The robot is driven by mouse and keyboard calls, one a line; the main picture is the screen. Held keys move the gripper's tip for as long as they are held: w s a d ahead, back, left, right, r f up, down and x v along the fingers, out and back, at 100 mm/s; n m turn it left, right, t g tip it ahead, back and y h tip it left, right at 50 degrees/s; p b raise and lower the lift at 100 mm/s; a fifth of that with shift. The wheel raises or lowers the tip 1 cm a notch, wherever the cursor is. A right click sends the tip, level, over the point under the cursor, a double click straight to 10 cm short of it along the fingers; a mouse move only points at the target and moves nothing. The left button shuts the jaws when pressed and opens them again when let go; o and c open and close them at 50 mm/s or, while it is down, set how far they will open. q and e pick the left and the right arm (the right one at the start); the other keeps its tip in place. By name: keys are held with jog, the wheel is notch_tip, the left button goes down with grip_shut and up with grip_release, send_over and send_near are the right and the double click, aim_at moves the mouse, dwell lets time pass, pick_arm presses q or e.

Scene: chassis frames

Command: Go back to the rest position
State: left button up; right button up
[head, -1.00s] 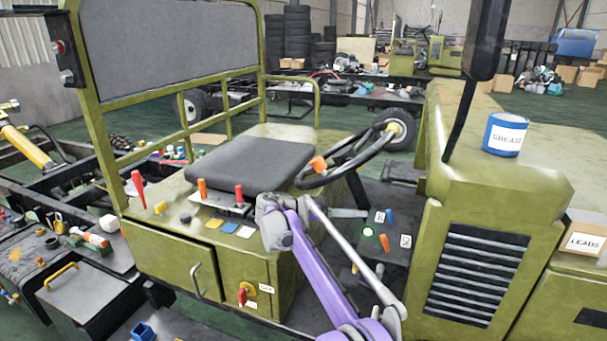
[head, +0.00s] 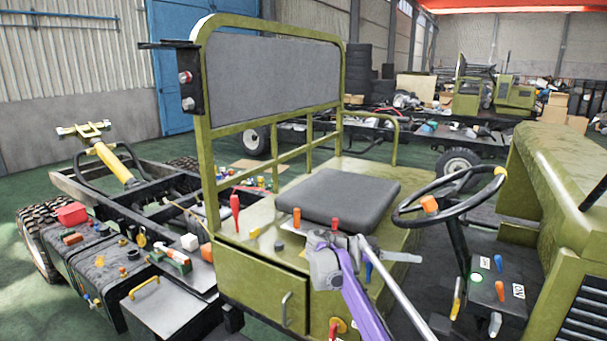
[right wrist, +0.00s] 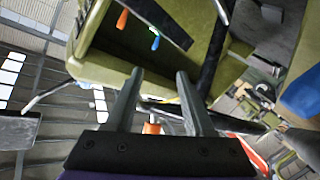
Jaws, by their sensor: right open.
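My right gripper (head: 402,257) is at the end of my purple arm, in front of the seat base's near edge in the head view. Its fingers point right, towards the steering column. In the right wrist view the right gripper (right wrist: 159,75) shows two parted fingers with nothing held between them. An orange lever (right wrist: 122,20) and a blue lever (right wrist: 155,43) show beyond the fingertips. My left gripper is not in view.
The olive vehicle has a grey seat (head: 340,194), a steering wheel (head: 425,205) and a control panel (head: 485,295) close to my right arm. A black chassis frame with a red box (head: 72,214) is at the left. Green floor shows at the far left.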

jog(key=s+d+f+n+t+y, duration=0.15)
jog(key=s+n+y, duration=0.25)
jog(key=s, duration=0.4)
jog(key=s+f+n+t+y, duration=0.1)
jog(key=s+f+n+y, duration=0.25)
jog(key=s, duration=0.45)
jog(key=s+a+f+n+t+y, duration=0.1)
jog(key=s+a+f+y, duration=0.2)
jog(key=s, duration=0.4)
jog(key=s+a+f+n+t+y, duration=0.1)
jog(key=s+a+f+n+y, duration=0.1)
jog(key=s+f, duration=0.4)
jog(key=s+a+f+n+t+y, duration=0.1)
jog(key=s+a+f+y, duration=0.2)
jog(key=s, duration=0.5)
notch_tip(320, 180, down, 2)
jog(key=shift+a+f+n+t+y, duration=0.1)
jog(key=shift+a+n+t+y, duration=0.25)
jog(key=shift+a, duration=0.45)
jog(key=shift+c, duration=0.2)
